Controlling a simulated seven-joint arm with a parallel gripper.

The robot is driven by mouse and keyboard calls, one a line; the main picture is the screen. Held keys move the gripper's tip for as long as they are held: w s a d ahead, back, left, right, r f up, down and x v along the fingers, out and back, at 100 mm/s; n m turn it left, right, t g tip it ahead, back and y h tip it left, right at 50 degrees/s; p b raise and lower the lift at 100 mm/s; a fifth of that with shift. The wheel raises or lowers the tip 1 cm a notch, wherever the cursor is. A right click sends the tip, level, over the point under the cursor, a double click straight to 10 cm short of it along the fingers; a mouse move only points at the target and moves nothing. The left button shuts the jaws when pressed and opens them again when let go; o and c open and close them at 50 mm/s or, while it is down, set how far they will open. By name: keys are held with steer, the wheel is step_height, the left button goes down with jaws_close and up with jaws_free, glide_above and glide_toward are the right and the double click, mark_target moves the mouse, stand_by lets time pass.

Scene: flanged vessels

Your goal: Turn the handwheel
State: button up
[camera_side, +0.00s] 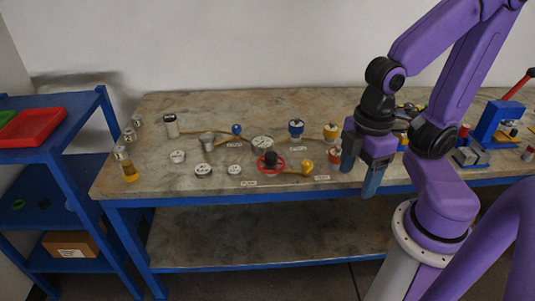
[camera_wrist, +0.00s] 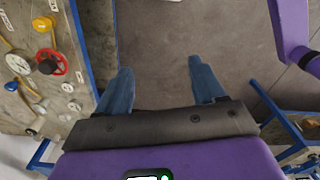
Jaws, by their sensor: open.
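The handwheel is a red ring with a black centre; it lies on the bench among small vessels and fittings in the side view (camera_side: 270,168). A yellow knob (camera_side: 307,167) sits just right of it. The handwheel also shows at the left of the wrist view (camera_wrist: 64,62). My gripper (camera_side: 359,180) is at the bench's front edge, right of the handwheel and well apart from it. Its two blue fingers are spread with nothing between them; in the wrist view (camera_wrist: 164,90) they point over bare floor. No part of the handwheel is hidden by my gripper.
The stone-topped bench (camera_side: 140,150) has several lidded vessels, a blue knob (camera_side: 237,129) and a yellow-topped fitting (camera_side: 330,131) around the handwheel. A blue press-like tool (camera_side: 490,125) stands at the right. A blue shelf with a red tray (camera_side: 34,127) is at the left.

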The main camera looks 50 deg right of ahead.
steer(key=w+a+r+m+h, duration=0.1)
steer(key=w+a+r+m, duration=0.2)
steer(key=w, duration=0.9)
steer(key=w+m+g, duration=0.2)
steer(key=w+m, duration=0.1)
steer(key=w, duration=1)
steer(key=m+g, duration=0.3)
steer(key=m, duration=0.3)
glide_above(270, 154)
steer(key=w, duration=0.7)
step_height(270, 154, down, 7)
steer(key=shift+y, duration=0.3)
steer(key=x, duration=1.6)
steer(key=shift+s+f, duration=0.15)
steer(key=shift+f, duration=0.25)
steer(key=c, duration=1.1)
